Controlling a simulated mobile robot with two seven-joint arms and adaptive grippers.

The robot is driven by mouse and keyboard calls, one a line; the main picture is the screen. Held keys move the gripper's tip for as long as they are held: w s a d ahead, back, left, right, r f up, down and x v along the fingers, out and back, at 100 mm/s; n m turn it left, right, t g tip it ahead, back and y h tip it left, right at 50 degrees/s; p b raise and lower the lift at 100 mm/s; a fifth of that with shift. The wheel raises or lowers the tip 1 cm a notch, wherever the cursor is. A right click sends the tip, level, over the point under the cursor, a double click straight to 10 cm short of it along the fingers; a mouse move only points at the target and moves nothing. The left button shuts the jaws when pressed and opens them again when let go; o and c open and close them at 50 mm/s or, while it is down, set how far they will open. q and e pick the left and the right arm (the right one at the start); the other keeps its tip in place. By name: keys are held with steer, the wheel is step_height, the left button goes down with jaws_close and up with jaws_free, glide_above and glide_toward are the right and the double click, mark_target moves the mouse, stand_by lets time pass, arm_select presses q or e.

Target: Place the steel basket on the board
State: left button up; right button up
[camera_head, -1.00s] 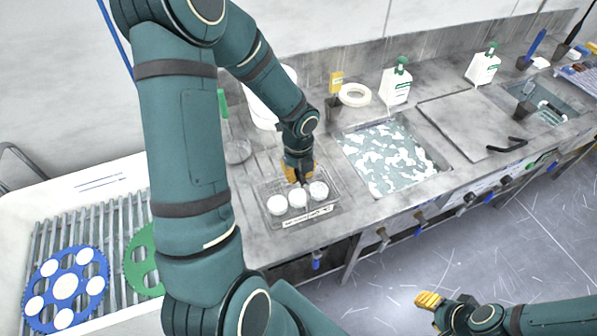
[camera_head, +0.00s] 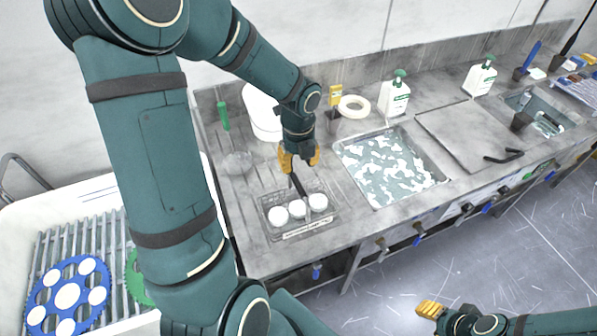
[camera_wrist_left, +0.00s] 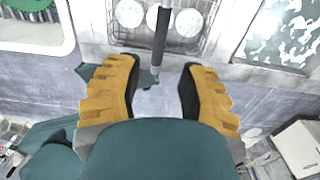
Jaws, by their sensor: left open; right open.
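The steel basket (camera_head: 272,224) is a shallow wire tray holding several white round pieces, with a label along its front. It stands on the grooved grey draining board (camera_head: 242,188) of the counter, left of the water basin. A dark handle (camera_head: 298,186) rises from the basket; it also shows in the left wrist view (camera_wrist_left: 161,38). My left gripper (camera_head: 299,161) is open just above the basket. Its orange fingers are apart at the handle's upper end, with no visible grip on it. My right gripper (camera_head: 430,310) is open and empty over the floor, away from the counter.
A basin of water with white flecks (camera_head: 390,172) lies right of the basket, then a flat grey lid (camera_head: 468,138). A white tub (camera_head: 262,115), a white ring (camera_head: 354,107) and a bottle (camera_head: 395,97) stand behind. A white sink with blue (camera_head: 68,296) and green discs is at left.

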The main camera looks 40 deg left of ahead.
arm_select(q)
steer(key=s+d+f+n+t+h, duration=0.1)
steer(key=s+d+f+n+h, duration=0.1)
steer(key=d+f+n, duration=0.7)
steer(key=s+d+f+n+t+h, duration=0.1)
steer(key=s+d+f+n+h, duration=0.1)
steer(key=d+f+n, duration=0.7)
steer(key=d+n, duration=0.5)
steer(key=n, duration=0.2)
steer(key=shift+s, duration=0.25)
steer(key=shift+d+f, duration=0.1)
steer(key=shift+f, duration=0.05)
step_height(320, 180, down, 10)
steer(key=b, duration=0.9)
steer(key=shift+s+d+f, duration=0.15)
steer(key=shift+s+d, duration=0.1)
